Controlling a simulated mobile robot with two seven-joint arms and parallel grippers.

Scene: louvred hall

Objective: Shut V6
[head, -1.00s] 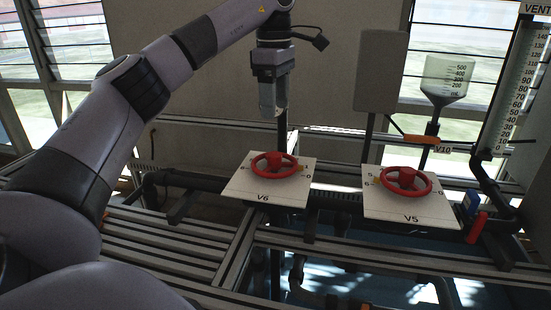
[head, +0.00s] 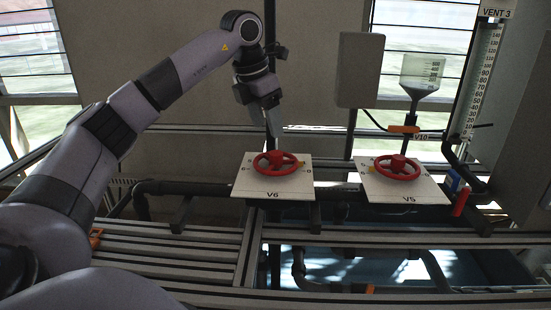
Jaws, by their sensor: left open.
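The V6 valve is a red handwheel (head: 277,163) on a white plate (head: 262,190) marked "V6", near the middle of the head view. Marks stand at the plate's left and right sides, with "0" at the right. My left gripper (head: 272,122) hangs above and just behind the wheel, pointing down, apart from it. It is open and nothing shows between its fingers. My right gripper is not in view.
A similar red wheel (head: 398,167) on a plate marked "V5" stands to the right. Behind it are the V10 orange handle (head: 403,129), a funnel (head: 421,72) and a grey panel (head: 360,70). Slatted rails (head: 170,262) run across the front left.

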